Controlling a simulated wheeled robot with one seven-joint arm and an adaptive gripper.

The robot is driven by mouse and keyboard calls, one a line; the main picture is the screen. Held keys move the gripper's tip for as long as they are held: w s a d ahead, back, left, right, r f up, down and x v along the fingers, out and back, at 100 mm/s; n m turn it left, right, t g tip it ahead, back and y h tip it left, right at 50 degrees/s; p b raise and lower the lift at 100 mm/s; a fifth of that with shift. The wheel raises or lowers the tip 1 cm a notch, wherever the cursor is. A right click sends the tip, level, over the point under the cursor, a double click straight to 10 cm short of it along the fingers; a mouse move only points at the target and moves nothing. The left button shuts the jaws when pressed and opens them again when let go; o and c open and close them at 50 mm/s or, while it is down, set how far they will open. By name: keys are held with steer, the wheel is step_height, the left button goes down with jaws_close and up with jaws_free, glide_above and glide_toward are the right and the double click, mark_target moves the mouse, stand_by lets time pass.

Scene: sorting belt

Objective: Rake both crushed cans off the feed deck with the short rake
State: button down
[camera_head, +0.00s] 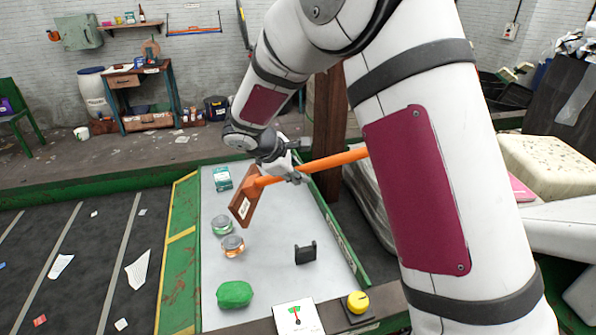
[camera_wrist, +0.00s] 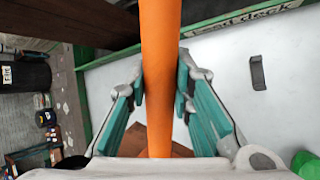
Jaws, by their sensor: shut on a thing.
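My gripper (camera_head: 288,172) is shut on the orange handle of the short rake (camera_head: 332,161), above the far part of the grey feed deck (camera_head: 275,215). In the wrist view the handle (camera_wrist: 161,60) runs between the teal finger pads. The rake's brown head (camera_head: 244,197) hangs at the handle's left end; whether it touches the deck I cannot tell. Two crushed cans, one green and silver (camera_head: 222,225) and one orange and silver (camera_head: 233,246), stand close together on the deck's left half, nearer than the rake head. Neither can shows in the wrist view.
A teal box (camera_head: 222,179) sits at the deck's far left. A black bracket (camera_head: 305,252) and a green lump (camera_head: 235,294) are on the near deck. A dial card (camera_head: 296,318) and yellow knob (camera_head: 357,302) are at the near edge. A dark belt (camera_head: 95,255) lies left.

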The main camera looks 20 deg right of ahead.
step_height(320, 180, down, 12)
steer(key=b, duration=0.3)
steer(key=shift+r, duration=0.2)
stand_by(0.3)
stand_by(0.3)
steer(key=shift+a+b, duration=1.65)
steer(key=shift+a, duration=6.65)
steer(key=shift+a+f+b, duration=0.6)
steer(key=shift+a+b, duration=0.25)
steer(key=shift+a, duration=1)
steer(key=shift+a+f+b, duration=0.55)
steer(key=shift+a+b, duration=0.25)
steer(key=shift+a, duration=1)
steer(key=shift+a+f+b, duration=0.6)
steer(key=shift+a+b, duration=0.25)
steer(key=shift+a, duration=1)
